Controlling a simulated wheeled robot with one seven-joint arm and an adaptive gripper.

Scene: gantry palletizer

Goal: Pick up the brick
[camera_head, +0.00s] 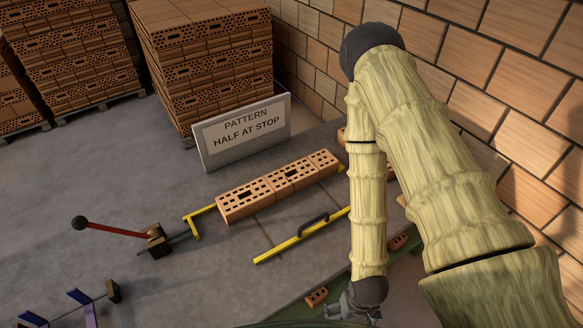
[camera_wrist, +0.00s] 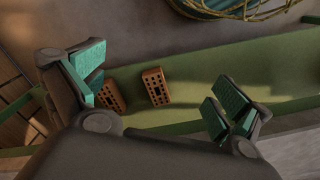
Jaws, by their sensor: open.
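My gripper (camera_wrist: 160,92) is open, its teal-padded fingers spread wide in the wrist view. Two orange perforated bricks lie on a green surface (camera_wrist: 200,75) beyond the fingers. One brick (camera_wrist: 155,86) shows between the fingers, left of the middle. The other brick (camera_wrist: 112,97) is close beside the left finger, which partly covers it. I cannot tell how far the fingers are above them. In the head view, my gripper (camera_head: 352,304) is partly seen at the bottom, next to a small brick (camera_head: 316,297). Another brick (camera_head: 398,241) lies farther right, partly behind my arm.
A red lever (camera_head: 118,230) is at left. A brick-patterned wall (camera_head: 480,60) is at right.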

